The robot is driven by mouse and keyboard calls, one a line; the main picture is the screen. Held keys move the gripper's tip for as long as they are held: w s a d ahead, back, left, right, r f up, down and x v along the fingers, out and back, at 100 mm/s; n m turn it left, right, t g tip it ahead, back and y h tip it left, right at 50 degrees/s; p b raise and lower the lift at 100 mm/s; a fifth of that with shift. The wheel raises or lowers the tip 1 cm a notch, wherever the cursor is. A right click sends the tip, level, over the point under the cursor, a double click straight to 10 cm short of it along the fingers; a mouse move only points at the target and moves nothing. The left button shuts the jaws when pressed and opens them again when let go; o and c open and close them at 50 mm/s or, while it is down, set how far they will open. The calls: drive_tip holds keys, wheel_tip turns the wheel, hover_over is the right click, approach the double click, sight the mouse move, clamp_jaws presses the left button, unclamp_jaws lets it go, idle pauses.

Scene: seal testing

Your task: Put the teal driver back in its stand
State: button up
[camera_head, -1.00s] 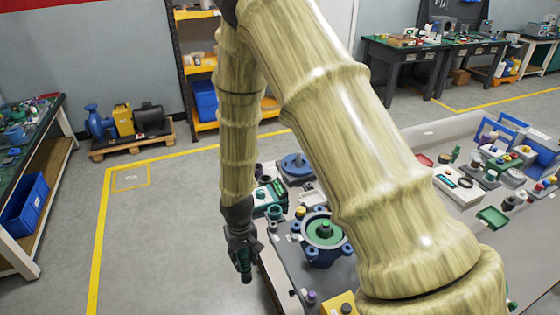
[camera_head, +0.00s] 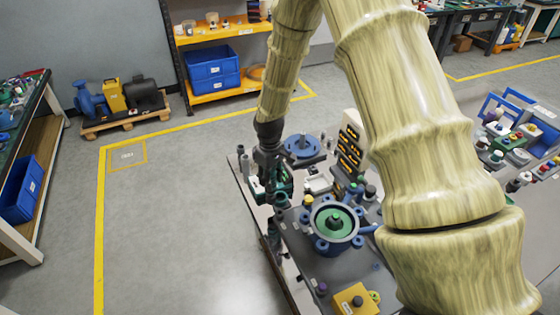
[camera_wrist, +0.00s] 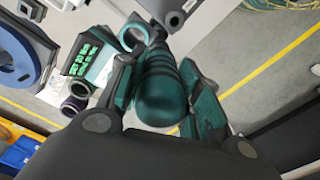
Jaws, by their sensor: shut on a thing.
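The teal driver (camera_wrist: 163,92) is between the fingers of my gripper (camera_wrist: 165,80) in the wrist view, its ribbed, rounded handle end toward the camera. Its far end is hidden behind the handle. In the head view my gripper (camera_head: 268,165) is over the left edge of the bench, and the driver is hard to make out there. Just beyond the driver in the wrist view is a teal ring (camera_wrist: 126,40), which may be part of the stand; I cannot tell whether they touch.
A device with green digits (camera_wrist: 82,58) and dark cups (camera_wrist: 72,104) are close to the left of my gripper. A blue round flange (camera_head: 302,146) and a blue pump housing (camera_head: 334,222) are on the bench to its right. The floor left of the bench is clear.

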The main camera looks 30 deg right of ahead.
drive_tip(key=shift+n, duration=0.8)
drive_tip(key=d, duration=0.1)
drive_tip(key=w+d+f+b, duration=0.1)
drive_tip(key=d, duration=0.1)
drive_tip(key=w+d+f+b, duration=0.1)
drive_tip(key=shift+d+f, duration=0.2)
drive_tip(key=shift+d, duration=0.15)
drive_tip(key=shift+s+f+b, duration=0.1)
drive_tip(key=shift+f+b, duration=0.2)
drive_tip(key=shift+f, duration=1.05)
idle(1.8)
drive_tip(key=o, duration=1.2)
wheel_tip(320, 180, up, 9)
drive_tip(key=p, duration=0.5)
drive_tip(key=shift+p, duration=0.35)
